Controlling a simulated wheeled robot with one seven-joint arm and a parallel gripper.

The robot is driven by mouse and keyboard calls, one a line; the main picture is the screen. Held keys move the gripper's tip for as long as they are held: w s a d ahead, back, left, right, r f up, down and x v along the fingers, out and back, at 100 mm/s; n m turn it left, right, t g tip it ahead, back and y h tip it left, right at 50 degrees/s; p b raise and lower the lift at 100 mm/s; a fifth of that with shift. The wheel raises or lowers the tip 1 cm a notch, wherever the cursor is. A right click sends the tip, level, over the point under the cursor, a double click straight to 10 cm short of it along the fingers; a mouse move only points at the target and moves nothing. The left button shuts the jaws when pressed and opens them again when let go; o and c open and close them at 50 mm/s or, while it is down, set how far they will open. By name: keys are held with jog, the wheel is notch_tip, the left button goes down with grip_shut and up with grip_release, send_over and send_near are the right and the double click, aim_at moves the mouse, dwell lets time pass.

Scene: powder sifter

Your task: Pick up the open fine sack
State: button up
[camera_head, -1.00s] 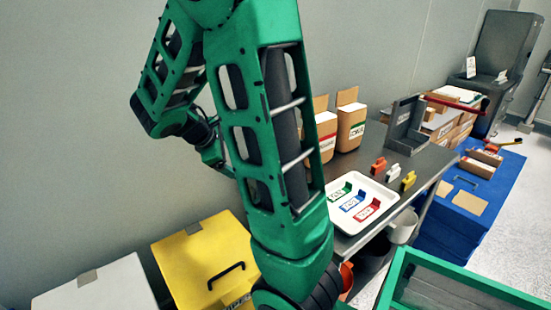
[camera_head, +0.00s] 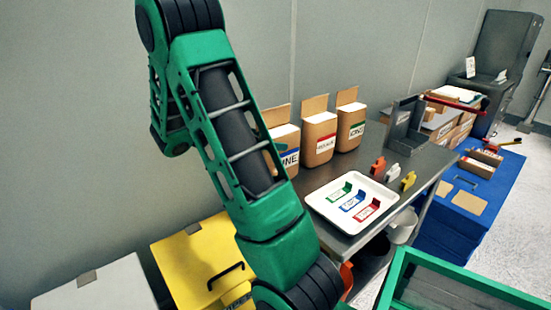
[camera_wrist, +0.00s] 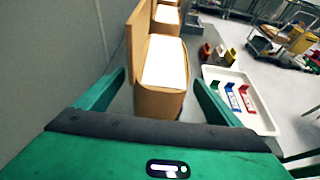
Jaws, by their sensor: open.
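The open fine sack (camera_head: 284,148) is a tan box-like sack with an open flap, a white top and a blue label ending in "NE". It stands upright at the left end of the grey table's row of sacks, partly hidden by my arm in the head view. In the wrist view the nearest sack (camera_wrist: 160,98), seemingly this one, shows its white top between my fingers. My gripper (camera_wrist: 160,88) is open, with one green finger on each side of the sack's outline. I cannot tell how far the fingers reach around it. The gripper is out of sight in the head view.
Two similar sacks, red-labelled (camera_head: 318,140) and green-labelled (camera_head: 350,128), stand to the right. A white tray (camera_head: 322,208) with coloured tags lies in front on the table (camera_head: 408,168). The wall is close behind. Yellow (camera_head: 190,250) and white (camera_head: 95,290) boxes are at lower left.

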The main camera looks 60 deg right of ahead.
jog(key=x, duration=0.5)
jog(key=shift+d+f, duration=0.1)
jog(key=shift+d, duration=0.1)
jog(key=c, duration=2.2)
jog(key=shift+o, duration=0.2)
